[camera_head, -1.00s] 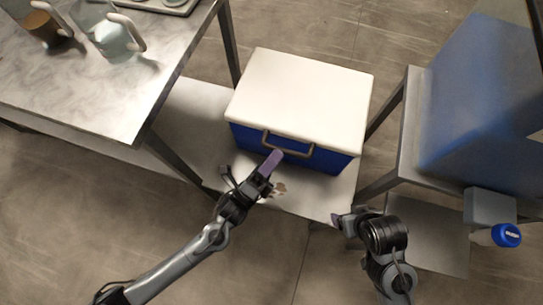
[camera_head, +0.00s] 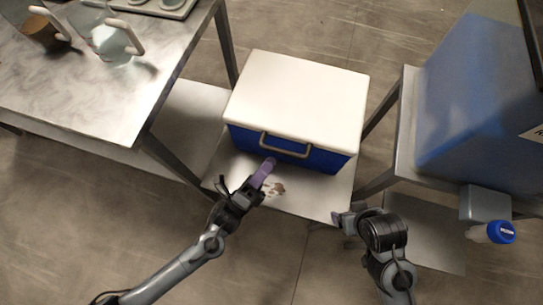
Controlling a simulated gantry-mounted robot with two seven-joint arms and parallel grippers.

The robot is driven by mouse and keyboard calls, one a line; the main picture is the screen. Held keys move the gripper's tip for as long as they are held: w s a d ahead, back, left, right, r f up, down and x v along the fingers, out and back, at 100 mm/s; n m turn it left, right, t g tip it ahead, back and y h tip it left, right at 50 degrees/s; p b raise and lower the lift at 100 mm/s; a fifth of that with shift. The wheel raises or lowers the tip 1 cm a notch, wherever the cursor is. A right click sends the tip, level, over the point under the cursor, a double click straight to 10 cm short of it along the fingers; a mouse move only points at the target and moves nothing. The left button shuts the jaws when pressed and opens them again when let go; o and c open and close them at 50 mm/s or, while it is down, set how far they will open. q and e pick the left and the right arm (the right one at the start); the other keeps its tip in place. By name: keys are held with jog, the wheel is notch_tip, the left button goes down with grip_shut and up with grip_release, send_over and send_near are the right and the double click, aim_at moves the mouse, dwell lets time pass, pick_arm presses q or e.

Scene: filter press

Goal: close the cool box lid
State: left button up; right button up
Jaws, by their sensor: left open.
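The cool box (camera_head: 315,152) has a blue body and a brown-grey handle (camera_head: 287,146) on its front. Its white lid (camera_head: 299,98) lies flat over the top, with no gap that I can see. My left gripper (camera_head: 258,180) is just in front of the box, below the handle, apart from the lid. My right gripper (camera_head: 343,219) is lower right of the box, near the shelf's front corner. Its fingers are partly hidden by the arm.
The box stands on a low pale shelf (camera_head: 215,165) between two metal tables. The left table (camera_head: 95,85) carries pitchers and a tray. At right, a large blue container (camera_head: 480,100) stands on a table, with a blue-capped bottle (camera_head: 500,233) nearby. The floor in front is clear.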

pick_arm(q)
jog(key=p+v, duration=0.1)
jog(key=v, duration=0.7)
jog(key=shift+r+p, duration=0.15)
jog(key=shift+p, duration=0.15)
